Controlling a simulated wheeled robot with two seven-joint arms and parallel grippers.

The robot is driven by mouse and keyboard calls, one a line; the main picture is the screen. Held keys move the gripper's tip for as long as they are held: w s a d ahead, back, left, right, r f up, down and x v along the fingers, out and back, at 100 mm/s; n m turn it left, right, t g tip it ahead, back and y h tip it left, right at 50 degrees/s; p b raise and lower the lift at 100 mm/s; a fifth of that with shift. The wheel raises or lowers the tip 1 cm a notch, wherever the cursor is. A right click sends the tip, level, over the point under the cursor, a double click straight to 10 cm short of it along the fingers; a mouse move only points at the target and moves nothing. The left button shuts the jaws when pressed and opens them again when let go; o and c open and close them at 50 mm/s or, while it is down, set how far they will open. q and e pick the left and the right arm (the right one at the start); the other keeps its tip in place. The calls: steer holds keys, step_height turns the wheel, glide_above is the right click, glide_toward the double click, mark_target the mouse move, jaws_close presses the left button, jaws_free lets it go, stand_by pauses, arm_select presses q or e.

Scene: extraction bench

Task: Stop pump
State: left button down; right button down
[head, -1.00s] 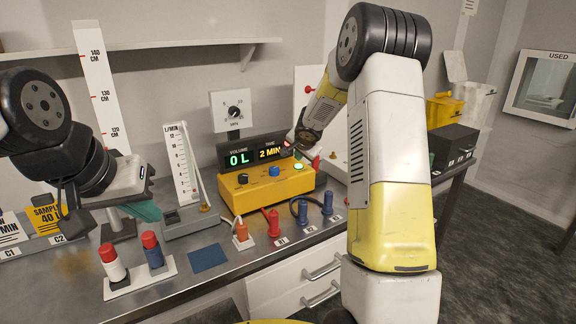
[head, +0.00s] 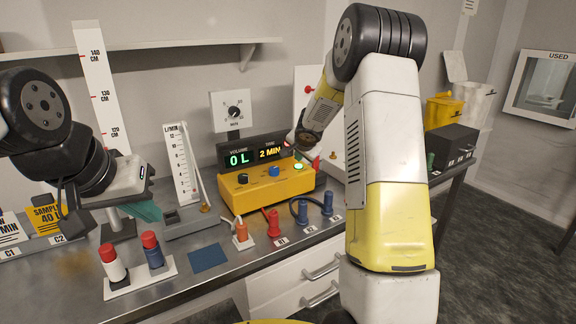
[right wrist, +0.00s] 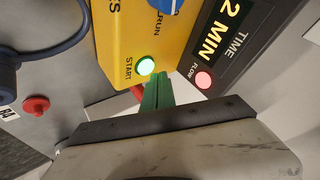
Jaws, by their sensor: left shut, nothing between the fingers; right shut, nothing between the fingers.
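The yellow pump box (head: 262,190) stands on the bench with a black knob, a blue knob and a lit green START button (head: 298,168). Its black display (head: 250,152) reads 0 L and 2 MIN. In the right wrist view the START button (right wrist: 146,66) glows green and a FLOW lamp (right wrist: 203,80) glows red. My right gripper (right wrist: 160,84) is shut and empty, its green fingertips close beside the START button; contact cannot be told. A red part (right wrist: 137,92) is partly hidden by the fingers. My left gripper (head: 148,211) is shut and empty above the bench at left.
A flow scale (head: 180,165) stands left of the pump. Red and blue plugs (head: 273,222) with cables stand in front of it. A dark box (head: 452,146) is at right.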

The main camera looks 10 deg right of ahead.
mark_target(299, 166)
steer(key=shift+f, duration=0.25)
steer(key=shift+f, duration=0.45)
stand_by(0.4)
steer(key=shift+r, duration=0.1)
steer(key=shift+d+r, duration=0.1)
steer(key=shift+r, duration=0.7)
steer(key=shift+r, duration=2.5)
